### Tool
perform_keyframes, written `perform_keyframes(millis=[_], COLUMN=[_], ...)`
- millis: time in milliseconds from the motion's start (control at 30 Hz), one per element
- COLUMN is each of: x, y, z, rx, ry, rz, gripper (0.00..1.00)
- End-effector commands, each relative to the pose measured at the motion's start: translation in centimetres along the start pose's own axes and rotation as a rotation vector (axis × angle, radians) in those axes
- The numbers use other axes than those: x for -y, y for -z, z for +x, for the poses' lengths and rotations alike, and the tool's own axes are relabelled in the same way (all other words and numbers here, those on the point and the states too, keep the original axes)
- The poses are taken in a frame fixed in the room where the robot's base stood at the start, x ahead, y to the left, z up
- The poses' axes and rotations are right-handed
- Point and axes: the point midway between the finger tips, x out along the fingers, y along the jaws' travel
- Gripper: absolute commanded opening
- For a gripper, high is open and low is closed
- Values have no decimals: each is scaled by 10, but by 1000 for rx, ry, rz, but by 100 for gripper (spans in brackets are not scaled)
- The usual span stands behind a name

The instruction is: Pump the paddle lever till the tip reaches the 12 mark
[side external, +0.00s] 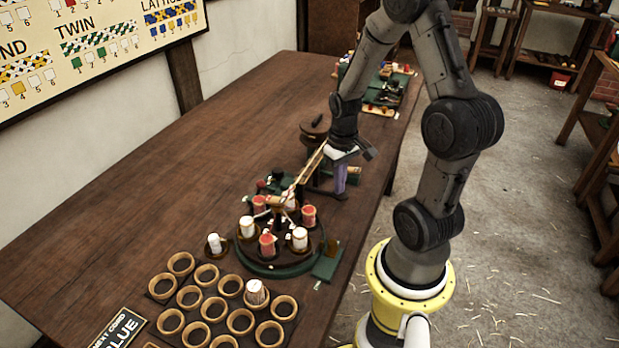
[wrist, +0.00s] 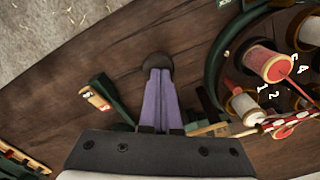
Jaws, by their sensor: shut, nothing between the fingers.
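My gripper (side external: 340,186) is shut and empty, its purple fingers pointing down over the table beyond the bobbin carousel. In the wrist view the fingers (wrist: 160,85) are together, with their tips over a dark round pad (wrist: 158,62). This may be the paddle of the lever; I cannot tell whether the tips touch it. A red and white braid (wrist: 284,122) runs by the carousel (side external: 272,268). A pale wooden strip (side external: 311,166) slopes up from the carousel towards my wrist. The 12 mark and the tip cannot be made out.
Red and white bobbins (side external: 267,243) stand on the carousel. A green plate (side external: 328,262) juts from its right side. A rack of round wooden cups (side external: 187,296) is at the near edge. A green bracket (wrist: 112,97) stands left of my fingers. The left tabletop is clear.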

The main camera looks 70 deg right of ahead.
Motion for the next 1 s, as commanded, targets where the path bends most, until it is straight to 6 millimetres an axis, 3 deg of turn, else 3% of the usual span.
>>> perform_keyframes(millis=[1000], x=[0], y=[1], z=[11], rx=[-4], ry=[-1], rz=[0], gripper=[0])
